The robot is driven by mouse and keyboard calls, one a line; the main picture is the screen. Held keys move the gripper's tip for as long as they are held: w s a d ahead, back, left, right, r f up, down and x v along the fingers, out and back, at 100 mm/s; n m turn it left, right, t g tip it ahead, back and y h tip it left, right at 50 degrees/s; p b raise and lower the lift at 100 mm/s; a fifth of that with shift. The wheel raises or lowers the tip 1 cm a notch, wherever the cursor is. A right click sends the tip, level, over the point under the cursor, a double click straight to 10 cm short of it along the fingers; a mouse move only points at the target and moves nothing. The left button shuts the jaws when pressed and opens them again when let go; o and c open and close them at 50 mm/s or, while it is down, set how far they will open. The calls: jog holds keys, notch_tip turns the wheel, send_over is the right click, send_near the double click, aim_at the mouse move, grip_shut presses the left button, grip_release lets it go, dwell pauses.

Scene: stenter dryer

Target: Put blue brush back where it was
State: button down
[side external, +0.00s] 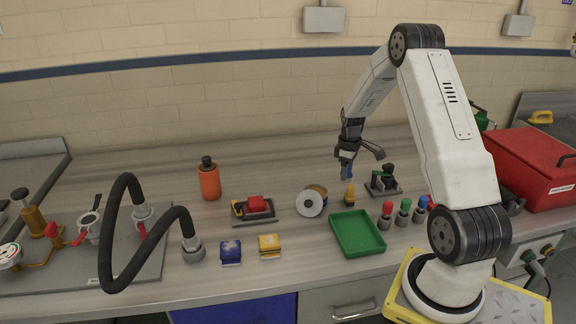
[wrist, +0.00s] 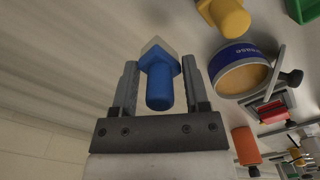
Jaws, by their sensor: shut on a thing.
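The blue brush (wrist: 159,80), with a pale cream end, sits between the fingers of my gripper (wrist: 150,85) in the wrist view. My gripper (side external: 347,160) is shut on it and holds it above the worktop in the side view, where the brush (side external: 346,173) is a small blue patch under the fingers. A yellow piece of similar shape (side external: 349,195) stands on the worktop just below; it also shows at the top of the wrist view (wrist: 228,15). I cannot tell from these frames where the blue brush stood before.
A tin (wrist: 245,70) with a blue label stands close by, next to a white disc (side external: 309,204). A green tray (side external: 357,249) lies in front. Red (side external: 387,215), green (side external: 404,212) and blue-topped (side external: 421,209) pieces stand right of it. A black fixture (side external: 383,184) is near my gripper.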

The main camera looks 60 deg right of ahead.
jog(key=shift+w+d+f, duration=0.1)
jog(key=shift+w+f, duration=0.05)
jog(key=shift+f, duration=1.6)
jog(key=shift+f, duration=0.15)
jog(key=shift+c, duration=0.4)
grip_release()
notch_tip(320, 180, up, 12)
jog(key=shift+r, duration=0.15)
